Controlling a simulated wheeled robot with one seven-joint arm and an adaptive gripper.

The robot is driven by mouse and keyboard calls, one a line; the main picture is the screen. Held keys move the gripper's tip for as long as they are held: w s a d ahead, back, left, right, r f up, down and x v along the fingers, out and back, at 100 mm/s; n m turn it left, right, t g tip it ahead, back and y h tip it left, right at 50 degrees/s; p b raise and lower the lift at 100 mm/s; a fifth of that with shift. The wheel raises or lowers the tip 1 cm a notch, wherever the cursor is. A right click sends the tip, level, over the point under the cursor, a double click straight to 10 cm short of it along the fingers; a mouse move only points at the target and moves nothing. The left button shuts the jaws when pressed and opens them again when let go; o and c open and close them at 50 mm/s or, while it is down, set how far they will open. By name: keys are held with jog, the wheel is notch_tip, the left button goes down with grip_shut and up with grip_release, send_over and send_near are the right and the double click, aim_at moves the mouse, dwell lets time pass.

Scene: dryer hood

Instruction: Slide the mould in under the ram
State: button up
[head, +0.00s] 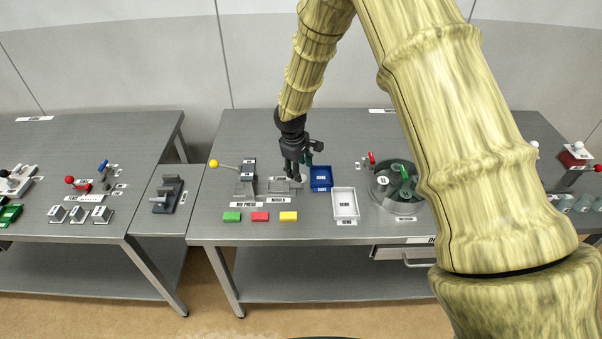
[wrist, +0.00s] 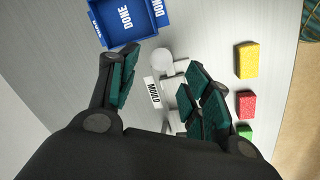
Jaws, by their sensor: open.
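The grey mould (head: 280,186) sits on the bench just right of the press (head: 246,178), behind a white "MOULD" label. The press has a lever with a yellow ball (head: 214,163) sticking out to the left. The ram is too small to make out. My gripper (head: 293,174) is above the mould's right side, pointing down. In the wrist view my gripper (wrist: 160,74) is open, its teal pads apart. A pale round knob (wrist: 162,61) and light grey mould parts show between the pads, with the rest hidden behind the right finger. I cannot tell whether the fingers touch it.
A blue DONE tray (head: 320,179) stands close to the right of my gripper. A white tray (head: 345,205) is nearer the front. Green (head: 232,216), red (head: 260,216) and yellow (head: 288,216) blocks lie in front. A round grey-green device (head: 397,188) is further right.

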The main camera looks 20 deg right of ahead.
aim_at(287, 181)
jog(key=shift+w+d+f+p, duration=0.1)
jog(key=shift+f+p, duration=0.15)
jog(key=shift+f, duration=0.5)
jog(key=shift+d+f+p, duration=0.15)
jog(key=shift+f+p, duration=0.05)
jog(key=shift+f, duration=0.55)
jog(key=shift+w+d+f+p, duration=0.1)
jog(key=shift+f+p, duration=0.15)
jog(key=shift+f, duration=0.5)
